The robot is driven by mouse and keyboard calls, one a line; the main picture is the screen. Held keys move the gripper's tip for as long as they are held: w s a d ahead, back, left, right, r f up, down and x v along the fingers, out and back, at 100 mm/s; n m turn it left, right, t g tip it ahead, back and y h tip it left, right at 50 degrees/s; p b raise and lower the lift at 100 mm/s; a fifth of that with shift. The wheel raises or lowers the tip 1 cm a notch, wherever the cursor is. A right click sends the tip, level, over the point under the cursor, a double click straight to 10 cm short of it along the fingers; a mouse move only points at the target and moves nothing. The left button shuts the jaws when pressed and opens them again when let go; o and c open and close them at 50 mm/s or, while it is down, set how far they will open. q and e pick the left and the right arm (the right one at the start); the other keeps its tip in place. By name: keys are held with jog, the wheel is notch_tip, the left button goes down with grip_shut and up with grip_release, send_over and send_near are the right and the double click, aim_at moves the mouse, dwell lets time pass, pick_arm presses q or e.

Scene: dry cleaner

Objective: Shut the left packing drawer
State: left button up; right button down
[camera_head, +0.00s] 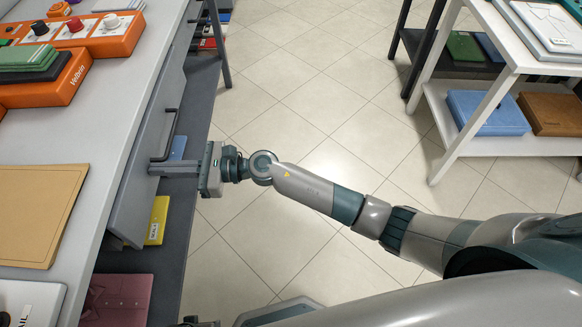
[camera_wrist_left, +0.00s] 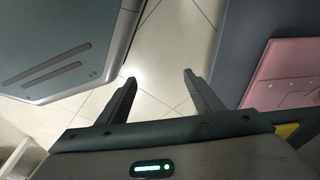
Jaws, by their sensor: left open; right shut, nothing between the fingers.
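The grey drawer front (camera_head: 140,185) with a black bar handle (camera_head: 172,130) is under the edge of the counter at the left in the head view. No drawer interior shows, and I cannot tell how far it stands out. My right gripper (camera_head: 155,170) is shut and empty. Its fingertips are at the drawer front, by the handle's near end; I cannot tell whether they touch. My left gripper (camera_wrist_left: 159,78) is open and empty in the left wrist view, above the floor beside the lower shelf. Only a bit of it shows at the head view's bottom edge.
The counter (camera_head: 125,100) carries orange devices (camera_head: 75,40) and a tan folder (camera_head: 38,210). The dark lower shelf (camera_head: 195,115) holds a yellow packet (camera_head: 157,220) and a pink folder (camera_head: 118,298). A white rack (camera_head: 465,105) stands at right. Tiled floor between is clear.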

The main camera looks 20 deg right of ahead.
pick_arm(q)
jog(key=shift+w+d+r, duration=0.1)
jog(key=shift+w+r, duration=0.05)
jog(key=shift+r, duration=0.3)
jog(key=shift+w+d+r, duration=0.1)
jog(key=shift+w+r, duration=0.05)
jog(key=shift+r, duration=0.25)
pick_arm(e)
jog(key=x, duration=0.3)
jog(key=shift+a+r, duration=0.1)
jog(key=shift+a, duration=0.05)
jog(key=shift+a+r, duration=0.1)
jog(key=shift+r, duration=0.05)
pick_arm(q)
jog(key=shift+s+f+b, duration=0.1)
jog(key=shift+s+b, duration=0.05)
jog(key=shift+b, duration=0.15)
pick_arm(e)
jog(key=shift+w, duration=0.1)
